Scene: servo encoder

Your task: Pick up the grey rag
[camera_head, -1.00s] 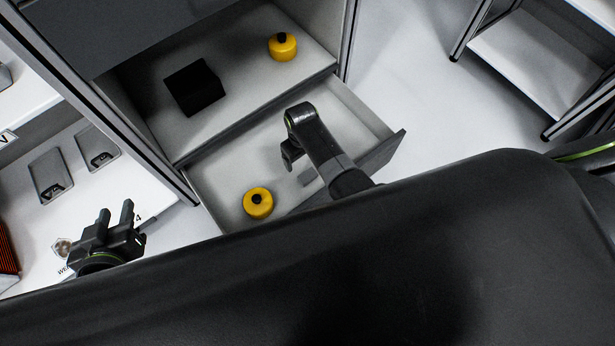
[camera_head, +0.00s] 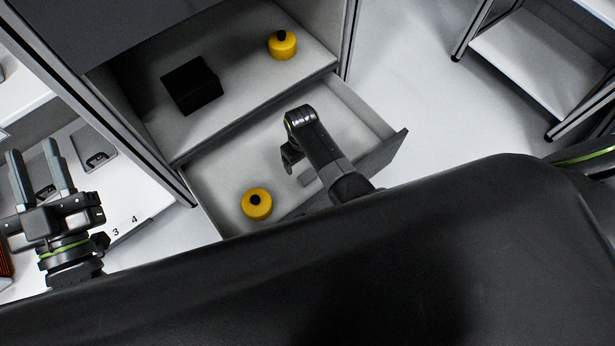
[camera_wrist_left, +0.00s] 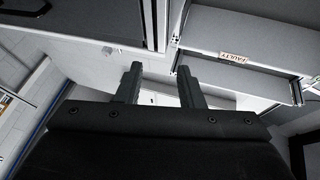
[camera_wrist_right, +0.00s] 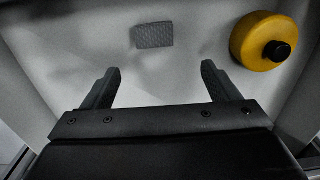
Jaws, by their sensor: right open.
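The grey rag (camera_wrist_right: 154,35) is a small textured rectangle lying flat on the pale drawer floor in the right wrist view. A small grey patch (camera_head: 307,178) beside my right arm in the head view appears to be the same rag. My right gripper (camera_wrist_right: 160,70) is open and empty above the drawer, with the rag ahead of its fingertips and apart from them. In the head view my right gripper (camera_head: 289,156) points down into the drawer, partly hidden by its own wrist. My left gripper (camera_head: 34,150) is open and empty at the far left; its fingers also show in the left wrist view (camera_wrist_left: 160,72).
The open drawer (camera_head: 375,118) also holds a yellow round part (camera_head: 257,204), seen right of the rag in the right wrist view (camera_wrist_right: 262,42). The shelf above holds a black box (camera_head: 193,86) and another yellow part (camera_head: 282,45). A "FAULTY" label (camera_wrist_left: 236,58) marks a drawer front.

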